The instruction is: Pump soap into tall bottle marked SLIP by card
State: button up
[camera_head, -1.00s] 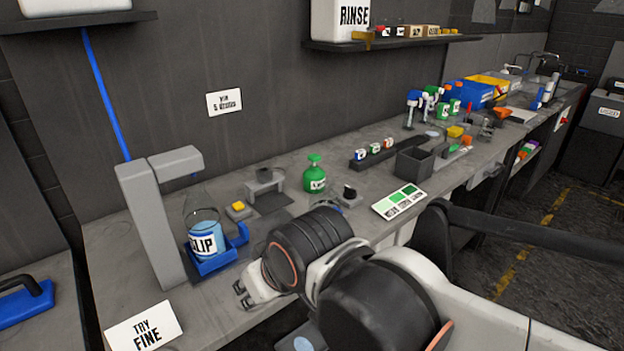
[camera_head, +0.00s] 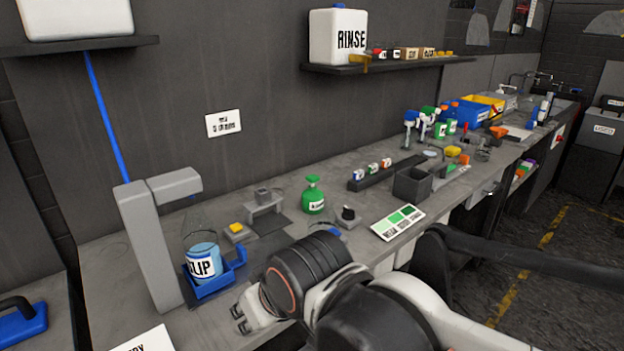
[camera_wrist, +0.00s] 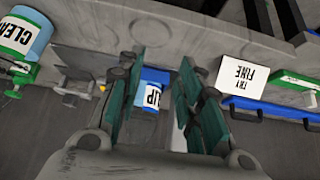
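The tall clear bottle marked SLIP (camera_head: 203,263), with blue liquid low in it, stands in a blue holder (camera_head: 228,279) under the overhanging arm of a grey dispenser (camera_head: 150,245). A green bottle with a pump-like top (camera_head: 313,198) stands farther along the bench. A white card (camera_head: 223,123) with small unreadable print is on the wall. My gripper (camera_head: 242,318) is low at the bench's front edge, right of and nearer than the SLIP bottle. In the wrist view my gripper (camera_wrist: 160,85) is open and empty; part of the SLIP label (camera_wrist: 153,98) shows between its fingers, apart from them.
A yellow button block (camera_head: 237,231), a small grey stand (camera_head: 266,208) and a black knob (camera_head: 347,215) sit behind my arm. A colour-swatch card (camera_head: 398,221) and dark bin (camera_head: 412,184) lie right. A TRY FINE card (camera_wrist: 243,75) stands near the front edge.

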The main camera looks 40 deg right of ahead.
grip_shut()
dwell(1.4)
